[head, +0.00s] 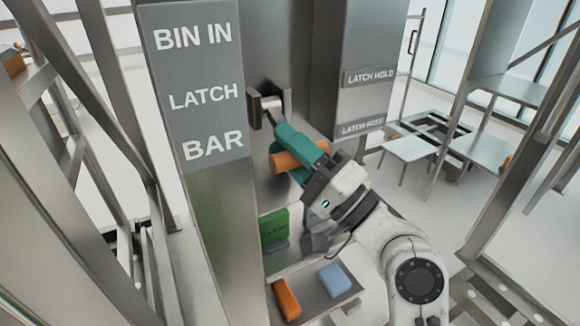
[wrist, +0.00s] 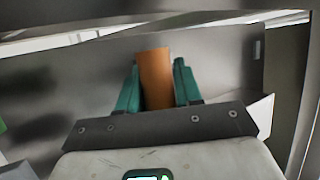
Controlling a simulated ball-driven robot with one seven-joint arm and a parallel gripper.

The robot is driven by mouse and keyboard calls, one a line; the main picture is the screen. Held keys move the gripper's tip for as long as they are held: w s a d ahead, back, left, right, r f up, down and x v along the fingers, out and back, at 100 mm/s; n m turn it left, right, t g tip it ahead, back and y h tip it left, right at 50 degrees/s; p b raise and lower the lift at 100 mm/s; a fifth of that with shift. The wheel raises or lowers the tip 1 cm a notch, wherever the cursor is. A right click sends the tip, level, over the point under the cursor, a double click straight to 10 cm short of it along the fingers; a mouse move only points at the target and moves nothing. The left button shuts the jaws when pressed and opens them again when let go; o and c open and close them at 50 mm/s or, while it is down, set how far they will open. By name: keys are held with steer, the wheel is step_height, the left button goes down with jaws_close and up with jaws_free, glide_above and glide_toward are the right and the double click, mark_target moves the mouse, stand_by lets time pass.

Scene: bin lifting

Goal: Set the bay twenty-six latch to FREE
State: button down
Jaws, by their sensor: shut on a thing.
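The latch (head: 268,106) is a pale metal piece in a dark bracket on the steel upright, in the head view. An orange cylindrical grip (head: 284,161) sits below it; the teal fingers hide much of the join between them. My gripper (head: 290,153) is shut on the orange grip, one teal finger on each side. The wrist view shows the orange grip (wrist: 155,78) between the two fingers (wrist: 156,88). The LATCH HOLD plate (head: 371,76) is at upper right. A lower plate (head: 361,128) reads LATCH and a blurred word, probably FREE.
A large sign (head: 195,80) reads BIN IN LATCH BAR on the left upright. Below my gripper are a green card (head: 274,228) and a tray (head: 318,305) with an orange block (head: 286,299) and a blue block (head: 334,280). Steel frames stand on both sides.

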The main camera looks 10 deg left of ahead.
steer(key=shift+w+a+f+b, duration=0.2)
steer(key=shift+f+b, duration=0.4)
steer(key=shift+b, duration=0.35)
steer(key=c, duration=0.8)
jaws_free()
steer(key=b+v, duration=0.1)
steer(key=v, duration=1)
